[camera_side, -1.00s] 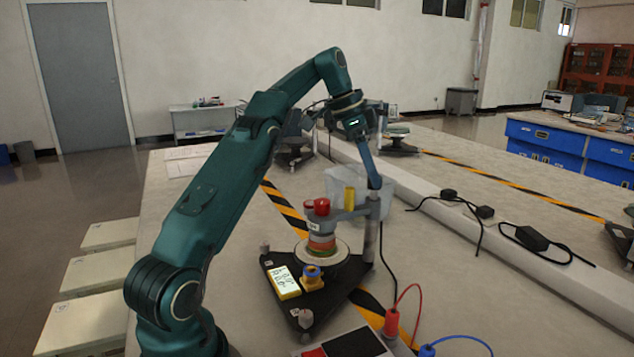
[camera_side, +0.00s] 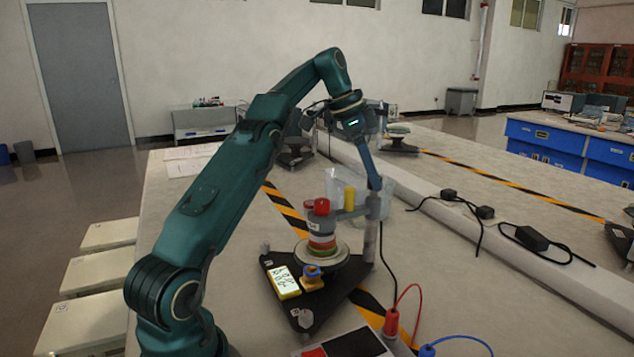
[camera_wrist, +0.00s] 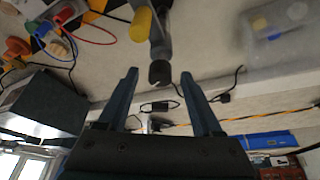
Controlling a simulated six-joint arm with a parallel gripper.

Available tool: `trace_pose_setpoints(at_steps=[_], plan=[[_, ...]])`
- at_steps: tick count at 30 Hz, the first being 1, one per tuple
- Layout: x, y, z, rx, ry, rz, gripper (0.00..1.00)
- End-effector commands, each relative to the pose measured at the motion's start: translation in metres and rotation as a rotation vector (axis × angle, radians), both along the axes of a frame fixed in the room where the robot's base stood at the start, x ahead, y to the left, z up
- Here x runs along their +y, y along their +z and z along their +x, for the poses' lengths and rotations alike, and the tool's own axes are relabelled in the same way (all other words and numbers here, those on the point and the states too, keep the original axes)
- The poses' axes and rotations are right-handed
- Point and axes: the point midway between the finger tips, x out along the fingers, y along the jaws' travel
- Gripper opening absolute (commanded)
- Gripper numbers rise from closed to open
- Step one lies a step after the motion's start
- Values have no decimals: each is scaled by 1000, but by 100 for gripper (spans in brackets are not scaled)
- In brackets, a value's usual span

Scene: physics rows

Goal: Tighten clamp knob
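The clamp stand has a black triangular base (camera_side: 318,312) and an upright post (camera_side: 370,240). A grey clamp arm (camera_side: 345,214) runs from the post over a stack of coloured discs (camera_side: 321,243). In the wrist view the yellow peg (camera_wrist: 141,24) is beside the grey arm, which ends in a dark knob-like piece (camera_wrist: 160,72). My gripper (camera_wrist: 160,75) is open, with its fingers apart on either side of that end. In the side view my gripper (camera_side: 374,184) is just above the post; contact cannot be told.
A clear plastic bin (camera_side: 395,190) stands behind the post. A yellow meter (camera_side: 284,283) sits on the base. Red (camera_side: 391,322) and blue (camera_side: 427,350) plugs with cables are in front. A white cable trunk (camera_side: 480,235) runs along the right.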

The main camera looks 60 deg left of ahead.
Motion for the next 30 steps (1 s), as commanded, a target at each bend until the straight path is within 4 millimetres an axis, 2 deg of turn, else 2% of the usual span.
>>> trace_pose_setpoints(at_steps=[17,30], plan=[[-2,1,0,2,145,-1,67],[-6,1,0,0,561,2,67]])
